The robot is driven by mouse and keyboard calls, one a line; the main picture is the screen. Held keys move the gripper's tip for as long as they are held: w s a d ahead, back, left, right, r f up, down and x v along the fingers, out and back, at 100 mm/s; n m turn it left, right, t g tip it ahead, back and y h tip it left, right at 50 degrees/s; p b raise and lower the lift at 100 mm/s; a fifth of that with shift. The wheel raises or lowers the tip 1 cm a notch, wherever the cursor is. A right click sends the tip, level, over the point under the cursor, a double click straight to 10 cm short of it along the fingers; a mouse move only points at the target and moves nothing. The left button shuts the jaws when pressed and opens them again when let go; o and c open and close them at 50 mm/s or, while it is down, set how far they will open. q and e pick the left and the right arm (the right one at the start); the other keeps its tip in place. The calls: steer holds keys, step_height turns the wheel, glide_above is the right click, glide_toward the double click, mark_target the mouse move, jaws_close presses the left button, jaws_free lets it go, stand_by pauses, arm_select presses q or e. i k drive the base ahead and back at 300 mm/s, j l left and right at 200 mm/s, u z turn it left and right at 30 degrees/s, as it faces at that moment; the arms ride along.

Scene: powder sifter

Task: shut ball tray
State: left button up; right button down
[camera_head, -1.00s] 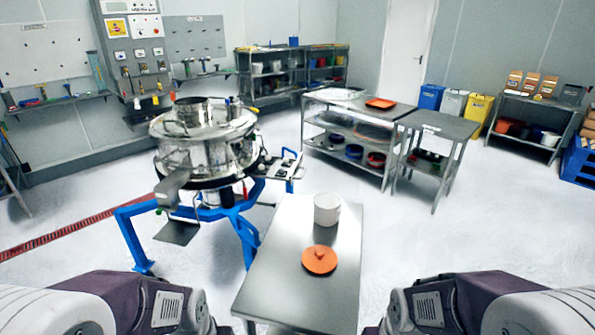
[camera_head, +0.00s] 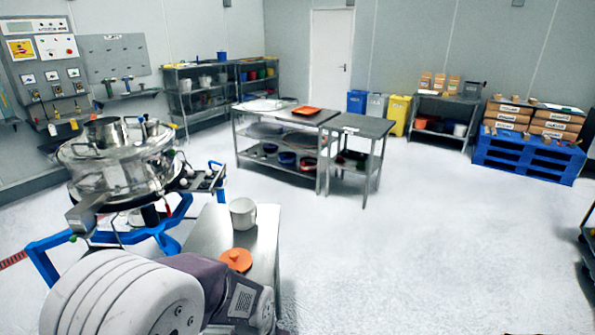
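The steel powder sifter (camera_head: 118,165) stands at the left on a blue frame (camera_head: 60,245). A small platform (camera_head: 203,180) with dark parts juts out at its right side. I cannot make out a ball tray for certain, nor whether one is open. Part of one of my arms fills the bottom left and covers the lower sifter frame. Neither gripper shows.
A steel table (camera_head: 262,232) right of the sifter holds a white pot (camera_head: 243,213) and an orange lid (camera_head: 236,259). Steel benches (camera_head: 330,118) stand behind. A blue pallet (camera_head: 525,158) with boxes is at the right. The middle-right floor is clear.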

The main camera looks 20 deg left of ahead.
mark_target(193, 185)
steer(key=i+l+z, duration=0.8)
steer(key=i+j+u, duration=0.3)
steer(key=i+u, duration=0.15)
steer(key=i+j+u, duration=0.1)
steer(key=i+u, duration=0.75)
steer(key=i+l+u, duration=0.3)
steer(key=i+u, duration=0.55)
steer(key=i+l+u, duration=0.1)
steer(key=i+u, duration=0.3)
steer(key=i, duration=0.15)
steer(key=i+l+u, duration=0.65)
steer(key=i+u, duration=0.15)
